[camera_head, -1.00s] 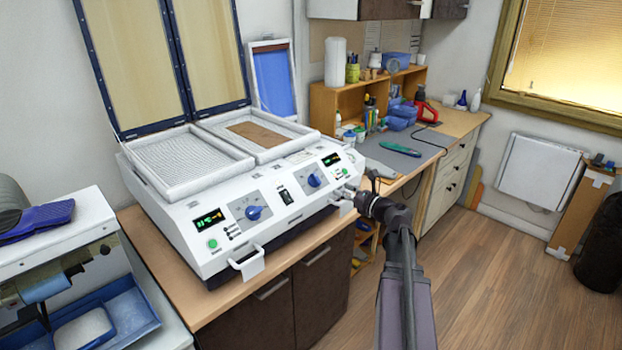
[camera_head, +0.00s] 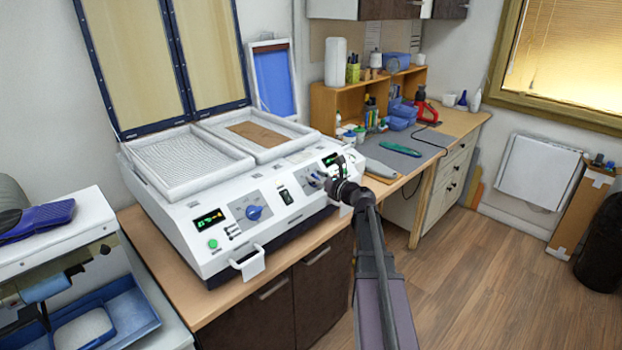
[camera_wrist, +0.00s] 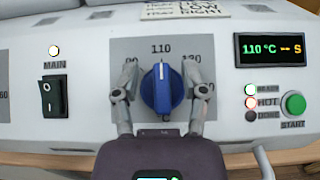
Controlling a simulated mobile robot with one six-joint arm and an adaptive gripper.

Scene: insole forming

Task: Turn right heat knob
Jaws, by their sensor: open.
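The right heat knob (camera_wrist: 162,90) is blue with a white pointer line and sits on a grey dial plate of the white forming machine (camera_head: 290,215). In the wrist view its pointer is near vertical, close to the 110 mark. My gripper (camera_wrist: 161,95) is open, with one finger on each side of the knob; I cannot tell whether they touch it. In the head view my gripper (camera_head: 322,180) is at the right dial and mostly hides the knob. The right display (camera_wrist: 276,49) reads 110 °C.
The left heat knob (camera_head: 254,213) and the black main switch (camera_wrist: 54,95) are to the left. The green start button (camera_wrist: 293,104) is to the right. A white front handle (camera_head: 248,263) sticks out at the lower left. Two lids stand open behind the trays.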

